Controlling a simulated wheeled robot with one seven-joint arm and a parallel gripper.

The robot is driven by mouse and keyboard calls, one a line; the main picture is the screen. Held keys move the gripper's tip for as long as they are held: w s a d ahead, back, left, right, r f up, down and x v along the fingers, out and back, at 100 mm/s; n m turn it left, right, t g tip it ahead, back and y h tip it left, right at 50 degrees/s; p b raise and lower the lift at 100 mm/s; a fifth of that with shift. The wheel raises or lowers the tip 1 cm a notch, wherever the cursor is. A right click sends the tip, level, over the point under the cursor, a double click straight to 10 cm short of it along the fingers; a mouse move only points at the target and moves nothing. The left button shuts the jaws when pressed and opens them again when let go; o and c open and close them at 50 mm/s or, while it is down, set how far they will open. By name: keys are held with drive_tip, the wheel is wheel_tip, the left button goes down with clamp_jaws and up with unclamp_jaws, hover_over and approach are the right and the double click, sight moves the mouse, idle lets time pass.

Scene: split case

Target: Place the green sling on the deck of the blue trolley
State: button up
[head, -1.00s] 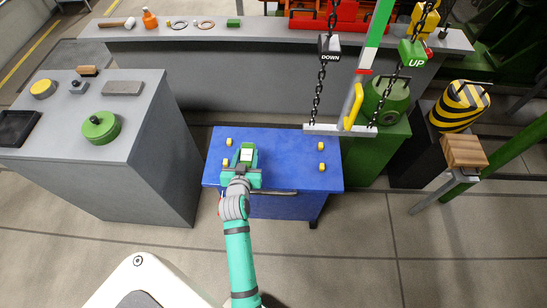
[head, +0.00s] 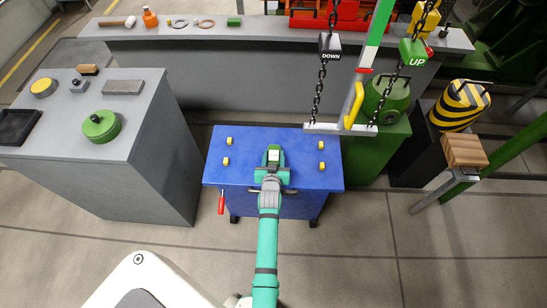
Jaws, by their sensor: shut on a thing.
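The blue trolley (head: 310,178) stands in the middle, its flat deck facing up. My gripper (head: 274,151) is over the middle of the deck, between the yellow corner posts. It is shut on a small pale and green thing (head: 274,156), mostly hidden by the fingers. I cannot tell whether this thing is the sling, or whether it touches the deck. A small green bundle (head: 234,21) lies on the long grey bench at the back; it could be a folded sling, but it is too small to tell.
A hoist bar (head: 325,128) hangs on chains over the deck's back right corner. A red lever (head: 221,203) is at the trolley's left. A grey cabinet (head: 150,140) with a green round weight (head: 101,125) stands left. A green pot (head: 387,98) and a striped cylinder (head: 460,105) stand right.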

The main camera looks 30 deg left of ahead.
drive_tip(key=shift+f, duration=0.45)
drive_tip(key=shift+w+d, duration=0.1)
drive_tip(key=shift+w, duration=0.05)
drive_tip(key=o, duration=1.2)
drive_tip(key=shift+f, duration=0.15)
drive_tip(key=shift+s+d+r, duration=0.2)
drive_tip(key=shift+s+r, duration=0.05)
drive_tip(key=v, duration=1.1)
drive_tip(key=shift+s, duration=0.3)
